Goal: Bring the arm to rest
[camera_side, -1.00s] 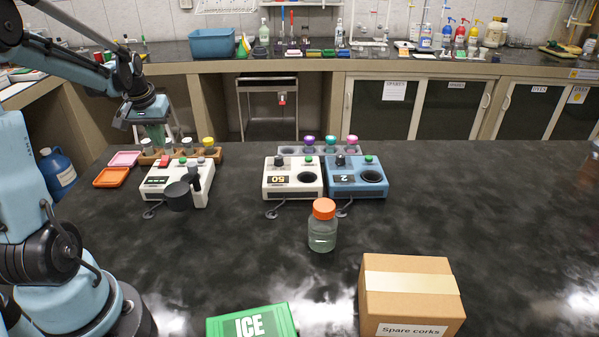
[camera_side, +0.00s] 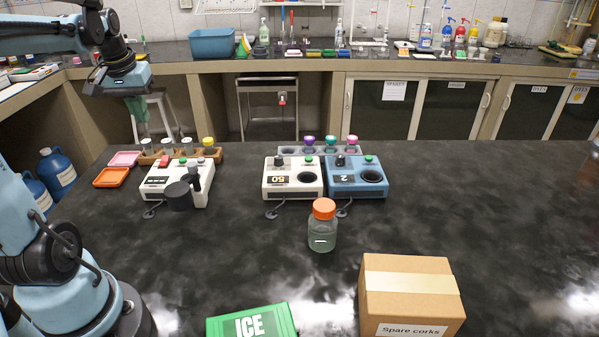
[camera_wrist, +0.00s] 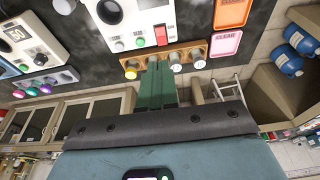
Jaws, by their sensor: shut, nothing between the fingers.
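My gripper (camera_side: 139,112) hangs in the air at the upper left of the side view, above and behind the vial rack. Its green fingers also show in the wrist view (camera_wrist: 157,78), pressed together with nothing between them. The fingers are apart from the rack and the bench. The wooden rack (camera_side: 157,158) with several capped vials lies just past the fingertips in the wrist view.
A white device (camera_side: 160,193) with a dark cup (camera_side: 179,196) stands before the rack. Pink (camera_side: 125,158) and orange (camera_side: 111,177) trays lie left. An orange-capped bottle (camera_side: 322,235), cork box (camera_side: 411,300) and green ICE box (camera_side: 250,322) stand forward. The right bench is clear.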

